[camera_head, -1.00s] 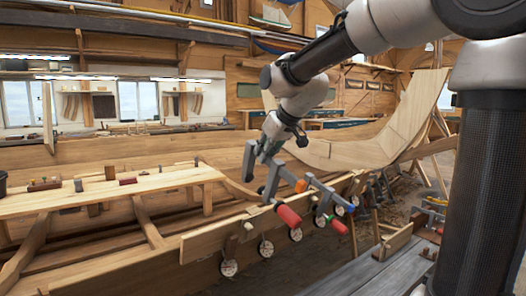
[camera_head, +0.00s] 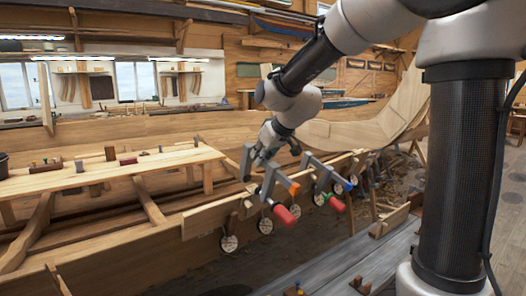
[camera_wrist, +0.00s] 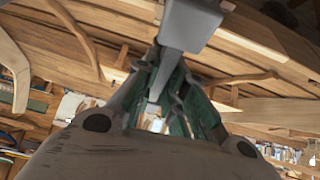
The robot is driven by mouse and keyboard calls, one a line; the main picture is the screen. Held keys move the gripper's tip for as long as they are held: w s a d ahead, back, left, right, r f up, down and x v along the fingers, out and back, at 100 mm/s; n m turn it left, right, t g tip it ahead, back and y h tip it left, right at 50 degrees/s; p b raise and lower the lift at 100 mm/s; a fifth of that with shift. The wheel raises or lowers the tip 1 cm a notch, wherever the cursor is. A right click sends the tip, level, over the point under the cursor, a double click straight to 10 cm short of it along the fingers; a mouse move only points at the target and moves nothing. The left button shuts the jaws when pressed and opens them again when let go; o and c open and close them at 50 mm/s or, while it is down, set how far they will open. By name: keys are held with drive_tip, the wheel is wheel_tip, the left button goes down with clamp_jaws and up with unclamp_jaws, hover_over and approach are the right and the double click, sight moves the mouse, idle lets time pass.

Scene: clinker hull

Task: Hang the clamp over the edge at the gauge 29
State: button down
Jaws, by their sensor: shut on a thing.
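My gripper (camera_head: 262,156) is shut on a grey clamp (camera_head: 268,182) with an orange part (camera_head: 294,188) and a red handle (camera_head: 284,215). The clamp's grey bar also shows between my fingers in the wrist view (camera_wrist: 187,24). The held clamp is at the upper edge of the hull plank (camera_head: 210,216), its handle on the near side; I cannot tell whether it touches. Round white gauges (camera_head: 265,226) hang in a row below that edge. Their numbers are too small to read, so gauge 29 cannot be picked out.
Another grey clamp (camera_head: 322,176) with a blue part hangs on the edge just right of the held one. A plank bench (camera_head: 110,174) with small tools lies left. A grey plank surface (camera_head: 340,262) is in front, and my arm fills the upper right.

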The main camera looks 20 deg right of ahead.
sight(273, 163)
drive_tip(key=f, duration=0.2)
drive_tip(key=w+f, duration=0.1)
drive_tip(key=f, duration=0.1)
drive_tip(key=shift+w+a+f, duration=0.15)
drive_tip(key=shift+a+f, duration=0.05)
drive_tip(key=shift+w+a+f, duration=0.1)
drive_tip(key=shift+w+f, duration=0.15)
drive_tip(key=shift+f, duration=0.6)
drive_tip(key=shift+w+a+f, duration=0.1)
drive_tip(key=shift+w+f, duration=0.2)
drive_tip(key=shift+f, duration=0.6)
drive_tip(key=shift+w+a+f, duration=0.1)
drive_tip(key=shift+w+f, duration=0.15)
drive_tip(key=shift+f, duration=0.6)
drive_tip(key=shift+f, duration=0.15)
drive_tip(key=shift+s+d+f, duration=0.15)
drive_tip(key=shift+s+d, duration=0.05)
drive_tip(key=shift+s, duration=0.15)
drive_tip(key=c, duration=1.4)
unclamp_jaws()
drive_tip(key=v, duration=1.2)
drive_tip(key=shift+w, duration=0.1)
